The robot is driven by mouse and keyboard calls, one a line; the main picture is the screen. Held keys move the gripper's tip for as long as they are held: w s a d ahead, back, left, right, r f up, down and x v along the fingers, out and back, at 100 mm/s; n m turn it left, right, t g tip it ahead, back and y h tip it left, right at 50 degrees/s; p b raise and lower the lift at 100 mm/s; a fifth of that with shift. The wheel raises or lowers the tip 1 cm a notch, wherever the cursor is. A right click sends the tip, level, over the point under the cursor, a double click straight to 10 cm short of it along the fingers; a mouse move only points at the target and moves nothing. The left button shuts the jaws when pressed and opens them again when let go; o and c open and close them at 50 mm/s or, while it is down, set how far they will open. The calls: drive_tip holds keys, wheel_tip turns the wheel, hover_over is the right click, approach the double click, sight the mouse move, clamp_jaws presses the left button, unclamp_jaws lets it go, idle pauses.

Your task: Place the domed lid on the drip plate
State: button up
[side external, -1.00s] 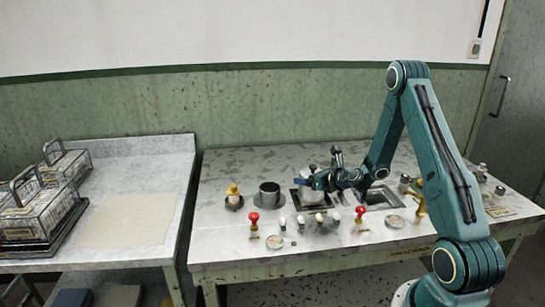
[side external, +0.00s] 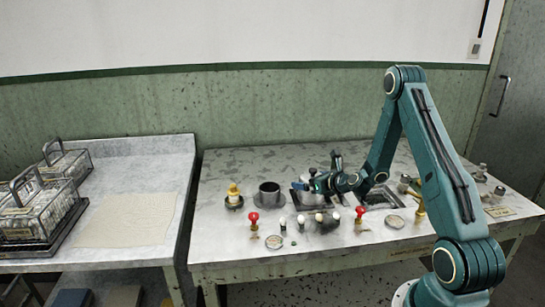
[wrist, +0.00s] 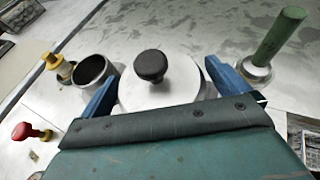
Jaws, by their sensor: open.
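The domed lid (wrist: 165,88) is a pale disc with a black knob (wrist: 151,66); it lies between the two blue fingers of my gripper (wrist: 160,84) in the wrist view. My gripper is open, with a finger on each side of the lid; whether they touch it is unclear. In the side external view my gripper (side external: 314,183) is low over the table by a grey round shape (side external: 301,185), which seems to be the lid, partly hidden.
A grey metal cup (side external: 269,192) and a yellow-topped item (side external: 234,195) stand left of my gripper. A green upright handle (wrist: 280,36) stands close on the right. Red-knobbed (side external: 254,221) and white-knobbed items line the front. A dark square basin (side external: 381,197) is to the right.

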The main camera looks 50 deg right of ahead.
drive_tip(key=shift+r, duration=0.1)
drive_tip(key=v, duration=1.2)
idle(0.5)
drive_tip(key=w+a+r+n+g+y, duration=0.15)
drive_tip(key=a+r+n+y, duration=0.25)
drive_tip(key=a+n, duration=0.65)
drive_tip(key=a+r+n+g+y, duration=0.25)
drive_tip(key=a+r+n, duration=0.25)
drive_tip(key=a+n, duration=0.55)
drive_tip(key=s+a+r+n+g+h, duration=0.1)
drive_tip(key=s+r+n, duration=0.3)
drive_tip(key=s+n, duration=0.5)
drive_tip(key=s+a+r+n+g+h, duration=0.1)
drive_tip(key=s+a+r+n+g, duration=0.1)
drive_tip(key=s+r+n, duration=0.3)
drive_tip(key=s+a+n, duration=0.1)
drive_tip(key=s+n, duration=0.3)
drive_tip(key=shift+a+n, duration=0.3)
drive_tip(key=shift+a, duration=0.05)
